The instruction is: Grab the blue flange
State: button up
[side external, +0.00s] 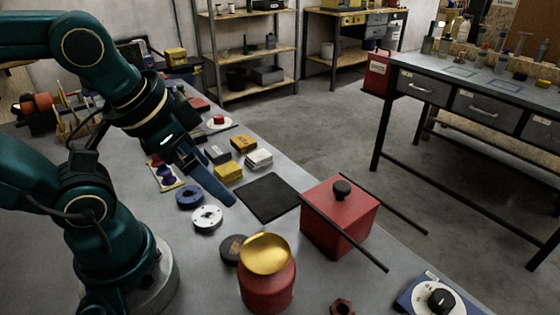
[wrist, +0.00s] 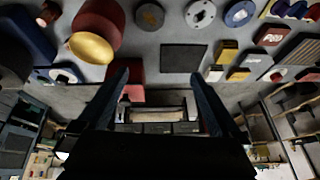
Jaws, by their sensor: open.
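The blue flange (side external: 189,195) lies flat on the grey work surface, just behind a white flange (side external: 208,218). In the wrist view the blue flange (wrist: 240,13) shows near the top edge, right of the white flange (wrist: 200,13). My gripper (side external: 228,198) is above the surface, to the right of the blue flange in the side view and apart from it. In the wrist view my gripper (wrist: 158,78) has its two dark blue fingers spread wide with nothing between them. The far finger is mostly hidden in the side view.
A dark flange (side external: 233,249) lies beside a red pot with a gold lid (side external: 266,254). A black square mat (side external: 268,197) and a red box with a black knob (side external: 340,216) lie to the right. Yellow and white blocks (side external: 229,172) stand behind the gripper.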

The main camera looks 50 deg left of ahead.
jog(key=w+a+f+m+g+y, duration=0.3)
jog(key=a+f+m+g+y, duration=0.3)
jog(key=a+m+g+y, duration=0.15)
jog(key=m+g+y, duration=0.1)
jog(key=m+y, duration=0.2)
jog(key=m, duration=0.1)
send_near(194, 197)
jog(key=shift+w+a+r, duration=0.15)
jog(key=shift+a+r, duration=0.1)
jog(key=shift+a, duration=0.3)
jog(key=shift+w+a+r, duration=0.2)
jog(key=shift+a+r, duration=0.1)
jog(key=shift+a, duration=0.25)
jog(key=f, duration=0.1)
jog(key=f+m+y, duration=0.1)
jog(key=f+m, duration=0.1)
jog(key=shift+s+f+g+y, duration=0.2)
jog(key=shift+s+g+y, duration=0.05)
jog(key=shift+s, duration=0.15)
jog(key=shift+s+f, duration=0.15)
jog(key=shift+s, duration=0.05)
jog(key=shift+s+a+f, duration=0.1)
jog(key=shift+f, duration=0.05)
jog(key=shift+x, duration=2.4)
jog(key=shift+c, duration=0.3)
